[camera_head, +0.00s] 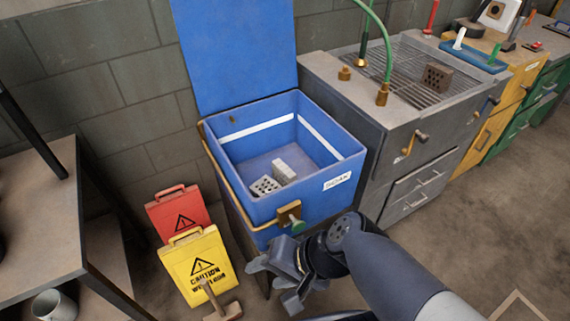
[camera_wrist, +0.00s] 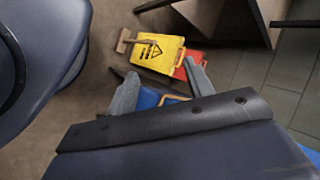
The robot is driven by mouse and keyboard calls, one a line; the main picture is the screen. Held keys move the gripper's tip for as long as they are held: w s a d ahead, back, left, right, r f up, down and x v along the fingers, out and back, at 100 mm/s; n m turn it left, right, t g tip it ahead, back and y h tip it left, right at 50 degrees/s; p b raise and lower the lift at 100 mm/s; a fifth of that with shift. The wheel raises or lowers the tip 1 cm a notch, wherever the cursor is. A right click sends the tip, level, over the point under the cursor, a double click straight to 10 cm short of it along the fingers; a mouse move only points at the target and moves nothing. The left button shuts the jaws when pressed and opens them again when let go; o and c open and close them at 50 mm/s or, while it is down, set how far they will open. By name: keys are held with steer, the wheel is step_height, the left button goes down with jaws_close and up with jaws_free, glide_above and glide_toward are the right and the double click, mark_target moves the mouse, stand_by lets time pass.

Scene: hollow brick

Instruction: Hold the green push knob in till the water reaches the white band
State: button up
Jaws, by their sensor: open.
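The blue soak tank (camera_head: 262,203) stands open with its lid up. A white band (camera_head: 256,126) runs around its inner walls, well above the floor. I cannot make out any water surface in it. A brass plate (camera_head: 289,210) on its front carries the green push knob (camera_head: 297,225), which sticks outward. My gripper (camera_head: 271,284) is open and empty, below and left of the knob, apart from it. In the wrist view my gripper (camera_wrist: 161,76) points towards the floor signs, with a bit of blue tank (camera_wrist: 150,99) between the fingers. The knob is not seen there.
A holed brick (camera_head: 265,186) and a pale block (camera_head: 284,171) lie in the tank. A grey sink cabinet (camera_head: 393,139) with a green hose (camera_head: 385,50) adjoins right.

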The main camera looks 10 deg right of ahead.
steer(key=shift+w+a+f, duration=0.1)
steer(key=shift+w+a, duration=0.05)
steer(key=shift+w, duration=0.1)
steer(key=shift+c, duration=0.8)
steer(key=w+f+m, duration=0.1)
steer(key=w+m, duration=0.1)
steer(key=m, duration=0.1)
steer(key=w+a+f+m+y+b, duration=0.1)
steer(key=w+f+m, duration=0.1)
steer(key=w+m, duration=0.1)
steer(key=w+a+f+m+b, duration=0.1)
steer(key=w+m, duration=0.1)
steer(key=w, duration=0.1)
steer(key=shift+a+f+m, duration=0.2)
steer(key=shift+a+m, duration=0.05)
steer(key=shift+m, duration=0.15)
steer(key=c, duration=0.7)
steer(key=w+f+m, duration=0.2)
steer(key=f, duration=0.1)
steer(key=w+f+m, duration=0.2)
steer(key=m, duration=0.1)
steer(key=w+f+m+b, duration=0.1)
steer(key=w+f+m, duration=0.1)
steer(key=f+m, duration=0.1)
steer(key=shift+a+f, duration=0.3)
jaws_close()
steer(key=shift+w+f+m+t, duration=0.15)
steer(key=shift+m+t, duration=0.15)
